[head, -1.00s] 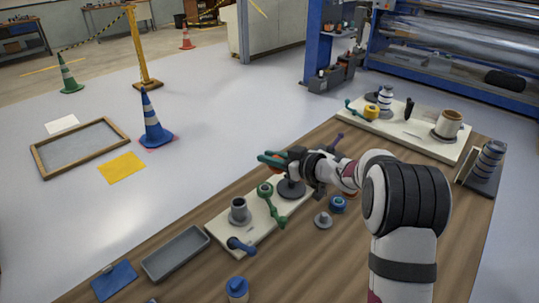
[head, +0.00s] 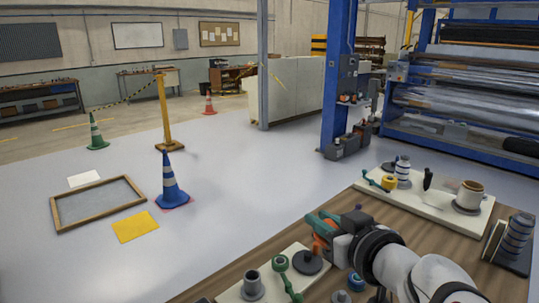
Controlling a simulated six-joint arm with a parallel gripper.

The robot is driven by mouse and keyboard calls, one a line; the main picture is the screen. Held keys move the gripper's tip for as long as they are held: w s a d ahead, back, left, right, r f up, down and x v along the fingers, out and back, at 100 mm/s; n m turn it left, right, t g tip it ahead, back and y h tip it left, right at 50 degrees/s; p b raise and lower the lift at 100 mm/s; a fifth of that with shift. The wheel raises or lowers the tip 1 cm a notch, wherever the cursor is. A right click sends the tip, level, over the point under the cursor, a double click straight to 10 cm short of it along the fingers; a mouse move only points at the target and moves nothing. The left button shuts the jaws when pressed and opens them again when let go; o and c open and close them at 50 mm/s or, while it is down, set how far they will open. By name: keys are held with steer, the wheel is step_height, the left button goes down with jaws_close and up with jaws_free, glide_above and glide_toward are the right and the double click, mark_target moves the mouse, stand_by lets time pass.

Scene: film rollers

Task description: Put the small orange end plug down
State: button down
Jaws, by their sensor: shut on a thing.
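My gripper (head: 317,228), with teal fingers, is at lower centre in the head view, held above the far end of the near cream board (head: 277,283). It is shut on the small orange end plug (head: 320,230), which shows as a bit of orange between the fingers, partly hidden by them. The plug is in the air, apart from the board.
A dark stand with a striped roller (head: 517,236) is at the right edge. Bare wooden table (head: 415,228) lies between the boards.

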steer(key=w+a+f+n+g+y, duration=0.1)
steer(key=w+a+f+y, duration=0.1)
steer(key=w+a+f, duration=0.95)
steer(key=shift+m+t+h, duration=0.3)
steer(key=shift+t+h, duration=0.2)
steer(key=shift+h, duration=0.2)
steer(key=a+f, duration=0.6)
steer(key=f, duration=0.1)
steer(key=a+f, duration=1.2)
steer(key=f, duration=0.1)
steer(key=shift+s+a+f, duration=0.1)
steer(key=shift+s+f, duration=0.2)
steer(key=f, duration=0.4)
steer(key=shift+a, duration=0.25)
steer(key=shift+f, duration=0.1)
steer(key=shift+f, duration=0.15)
steer(key=shift+f, duration=0.35)
steer(key=shift+f, duration=0.15)
